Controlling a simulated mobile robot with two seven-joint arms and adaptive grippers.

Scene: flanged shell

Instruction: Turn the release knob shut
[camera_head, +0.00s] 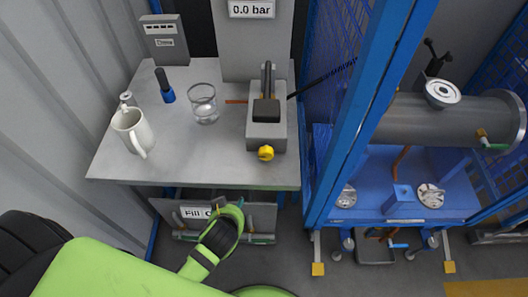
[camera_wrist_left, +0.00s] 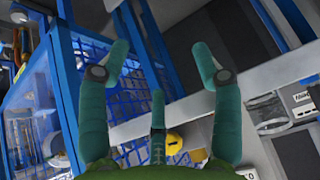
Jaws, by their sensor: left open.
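The yellow release knob (camera_head: 266,153) sits on the front of the grey pump block (camera_head: 266,134), near the front edge of the grey table. A dark lever stands on the block. My left gripper (camera_wrist_left: 160,68) is open and empty in the left wrist view, with its teal fingers spread. A yellow piece that looks like the knob (camera_wrist_left: 174,140) shows low in that view, beyond the fingers and partly hidden by them. In the head view my left arm reaches to below the table front, apart from the knob; its fingertips are hard to make out. My right gripper is not in view.
On the table (camera_head: 190,160) stand a white mug (camera_head: 133,132), a glass (camera_head: 204,104) and a blue-black tool (camera_head: 165,88). A panel marked "Fill" (camera_head: 170,211) lies under the table. A blue frame post (camera_head: 368,100) rises to the right of the pump.

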